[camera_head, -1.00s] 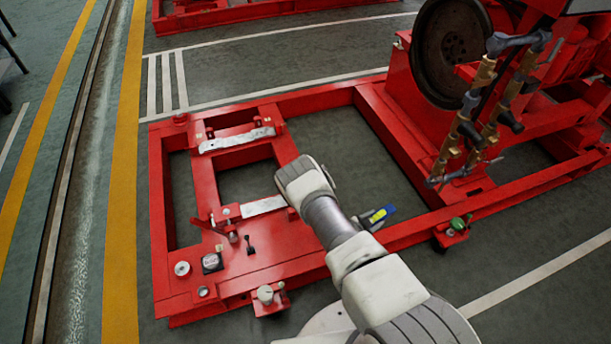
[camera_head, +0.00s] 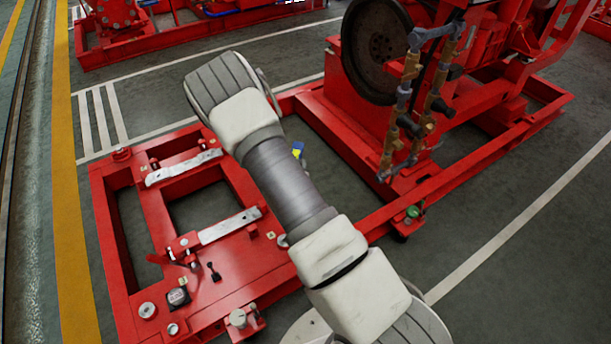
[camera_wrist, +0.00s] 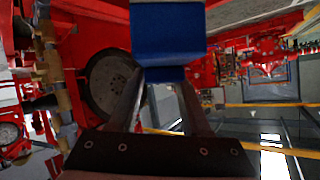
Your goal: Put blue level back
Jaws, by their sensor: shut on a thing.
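The blue level (camera_wrist: 168,32) is held at the tips of my gripper (camera_wrist: 163,76) in the wrist view. The gripper is shut on it, in the air. In the head view only a small blue and yellow piece of the level (camera_head: 298,151) shows beside my arm. My arm hides the rest of it and the gripper's fingers there.
A red base frame (camera_head: 262,262) with light metal strips (camera_head: 228,227) lies below my arm. To the right stand a dark flywheel (camera_head: 377,50) and brass-coloured pipes (camera_head: 391,140). Bare grey floor (camera_head: 530,240) lies at lower right.

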